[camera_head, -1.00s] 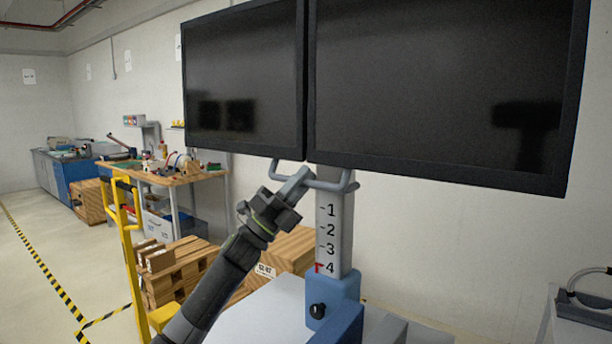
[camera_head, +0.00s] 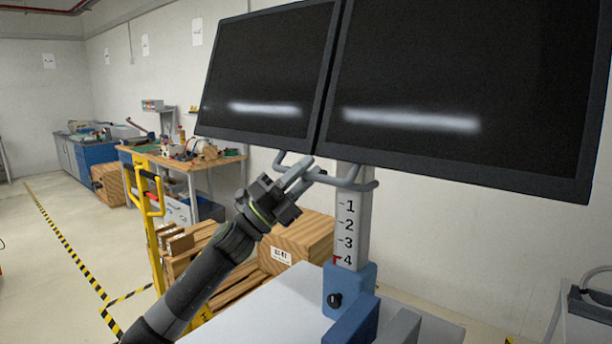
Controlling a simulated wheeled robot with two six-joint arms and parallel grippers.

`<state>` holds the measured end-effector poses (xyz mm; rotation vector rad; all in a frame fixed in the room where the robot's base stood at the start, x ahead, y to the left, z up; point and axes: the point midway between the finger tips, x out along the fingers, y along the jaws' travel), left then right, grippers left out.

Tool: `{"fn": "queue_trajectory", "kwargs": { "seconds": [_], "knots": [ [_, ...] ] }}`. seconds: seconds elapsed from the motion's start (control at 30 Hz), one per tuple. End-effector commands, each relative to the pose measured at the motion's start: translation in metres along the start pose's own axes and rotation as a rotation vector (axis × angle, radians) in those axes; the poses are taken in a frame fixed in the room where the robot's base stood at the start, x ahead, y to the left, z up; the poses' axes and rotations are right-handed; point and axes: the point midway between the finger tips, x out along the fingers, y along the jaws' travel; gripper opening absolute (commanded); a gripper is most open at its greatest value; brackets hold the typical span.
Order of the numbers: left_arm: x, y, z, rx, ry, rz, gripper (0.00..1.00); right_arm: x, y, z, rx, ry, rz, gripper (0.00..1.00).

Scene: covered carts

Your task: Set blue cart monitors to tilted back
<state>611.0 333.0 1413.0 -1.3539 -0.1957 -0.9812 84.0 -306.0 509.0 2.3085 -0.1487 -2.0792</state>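Two black monitors, the left one (camera_head: 268,75) and the right one (camera_head: 470,85), hang side by side on a grey post (camera_head: 348,235) marked with numbers. Both screens lean back and carry bright light streaks. A grey handle bar (camera_head: 350,183) runs below them. The post rises from a blue clamp (camera_head: 347,285) with a black knob, on a pale cart top (camera_head: 275,308). My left gripper (camera_head: 300,178) is at the left end of the handle, its fingers at the bar; they look closed around it. My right gripper is out of view.
A yellow hand truck (camera_head: 150,215) and wooden crates (camera_head: 300,240) stand left of and behind the cart. A workbench (camera_head: 190,165) with tools is further back. The floor (camera_head: 50,270) at left is clear, with striped tape.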

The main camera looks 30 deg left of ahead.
Motion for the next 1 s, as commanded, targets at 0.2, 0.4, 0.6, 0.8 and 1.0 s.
{"fn": "queue_trajectory", "kwargs": {
  "seconds": [0.2, 0.4, 0.6, 0.8, 1.0],
  "knots": [
    [-0.002, 0.002, 0.000, 0.000, -0.003, 0.003, 0.23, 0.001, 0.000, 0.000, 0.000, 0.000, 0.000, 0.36],
    [-0.014, 0.005, 0.000, 0.001, -0.003, 0.005, 0.23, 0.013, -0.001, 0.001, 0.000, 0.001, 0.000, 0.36],
    [-0.037, 0.007, -0.001, 0.002, -0.002, 0.008, 0.23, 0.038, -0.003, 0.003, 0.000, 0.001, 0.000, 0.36],
    [-0.054, 0.005, -0.001, 0.002, -0.002, 0.005, 0.23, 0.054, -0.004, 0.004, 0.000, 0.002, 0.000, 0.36],
    [-0.071, 0.004, -0.001, 0.002, 0.000, 0.006, 0.23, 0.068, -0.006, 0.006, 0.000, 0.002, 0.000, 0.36]
  ]
}}
